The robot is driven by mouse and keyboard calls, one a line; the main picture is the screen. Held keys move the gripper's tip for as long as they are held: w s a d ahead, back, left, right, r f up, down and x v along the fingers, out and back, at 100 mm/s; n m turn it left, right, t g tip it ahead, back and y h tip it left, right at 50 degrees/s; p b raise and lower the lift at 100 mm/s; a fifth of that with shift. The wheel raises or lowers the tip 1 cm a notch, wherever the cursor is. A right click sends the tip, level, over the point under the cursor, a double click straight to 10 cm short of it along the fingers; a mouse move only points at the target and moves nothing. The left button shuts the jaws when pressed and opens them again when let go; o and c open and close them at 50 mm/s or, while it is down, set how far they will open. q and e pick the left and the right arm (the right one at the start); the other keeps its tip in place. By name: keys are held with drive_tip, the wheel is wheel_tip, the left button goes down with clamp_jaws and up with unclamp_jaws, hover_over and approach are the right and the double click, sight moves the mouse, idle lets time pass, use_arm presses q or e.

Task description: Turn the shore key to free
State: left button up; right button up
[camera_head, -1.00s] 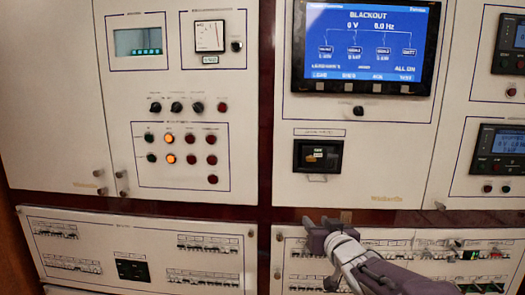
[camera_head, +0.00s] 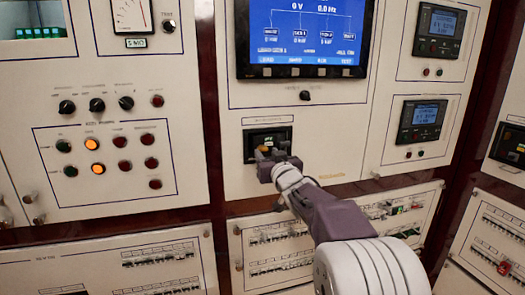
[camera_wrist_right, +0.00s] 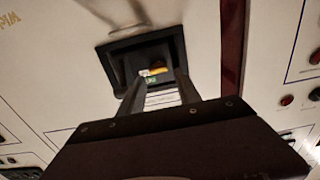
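A black recessed breaker unit (camera_head: 250,140) sits on the white cabinet panel below the blue screen. Its dark housing (camera_wrist_right: 116,57) fills the upper middle of the right wrist view, with a small white and yellow tab (camera_wrist_right: 154,71) and a green mark inside. No part is readable as the shore key; I cannot tell which one it is. My right gripper (camera_head: 265,158) is at the front of this unit and covers its lower part. In the right wrist view its two fingers (camera_wrist_right: 160,80) are apart, reaching to either side of the tab; contact is unclear. My left gripper is out of view.
The blue screen (camera_head: 306,40) reads 0 V and 0.0 Hz, with a dark knob (camera_head: 305,95) below it. Left is a panel of knobs and lamps (camera_head: 92,170), two lit orange. Breaker rows (camera_head: 160,255) lie below. Small display units (camera_head: 420,118) are at right.

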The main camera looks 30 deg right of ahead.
sight(264, 149)
drive_tip(key=x, duration=0.4)
drive_tip(key=shift+d, duration=0.1)
drive_tip(key=shift+w, duration=0.3)
clamp_jaws()
